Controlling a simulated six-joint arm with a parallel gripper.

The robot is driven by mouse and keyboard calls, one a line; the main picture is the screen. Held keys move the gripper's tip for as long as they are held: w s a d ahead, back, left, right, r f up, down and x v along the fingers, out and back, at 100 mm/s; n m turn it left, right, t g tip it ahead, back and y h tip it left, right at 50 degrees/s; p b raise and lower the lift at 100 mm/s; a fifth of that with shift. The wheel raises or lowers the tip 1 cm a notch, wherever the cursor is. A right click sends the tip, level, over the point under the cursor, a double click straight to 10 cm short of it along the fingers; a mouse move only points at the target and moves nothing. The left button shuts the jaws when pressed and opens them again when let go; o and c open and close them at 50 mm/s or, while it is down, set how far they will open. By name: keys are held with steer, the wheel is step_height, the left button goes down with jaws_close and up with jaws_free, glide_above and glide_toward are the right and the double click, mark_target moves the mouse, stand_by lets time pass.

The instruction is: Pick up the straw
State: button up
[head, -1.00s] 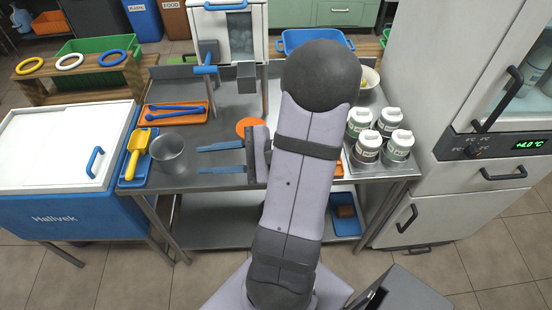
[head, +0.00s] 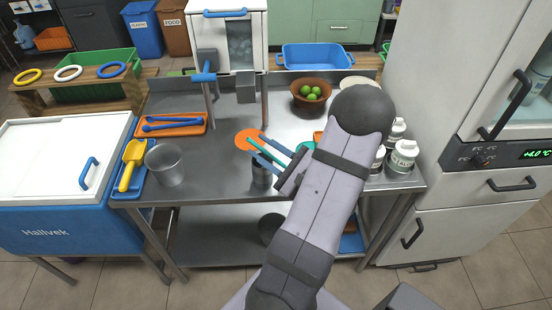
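My gripper (head: 251,148) has two blue fingers that stand apart, with nothing visible held between them. It points left over the middle of the steel table. A thin teal strip (head: 273,142) lies close along the far side of the upper finger; it may be a straw, but I cannot tell for sure. A dark metal container (head: 262,179) shows just below the fingers, partly covered by them. I cannot make out from this view whether straws stand in it. My arm hides part of the table to the right.
An orange disc (head: 248,139) lies behind the fingers. A clear cup (head: 165,166) and an orange tray (head: 189,127) with blue tongs are left. The press (head: 206,84) stands at the back. A bowl of limes (head: 311,95) and white-lidded jars (head: 403,156) are right.

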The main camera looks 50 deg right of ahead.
mark_target(249, 141)
steer(key=shift+w+a+r+p, duration=0.1)
steer(key=shift+w+p, duration=0.2)
steer(key=shift+w, duration=0.2)
steer(key=shift+w+p, duration=0.75)
steer(key=shift+w, duration=1.35)
jaws_close()
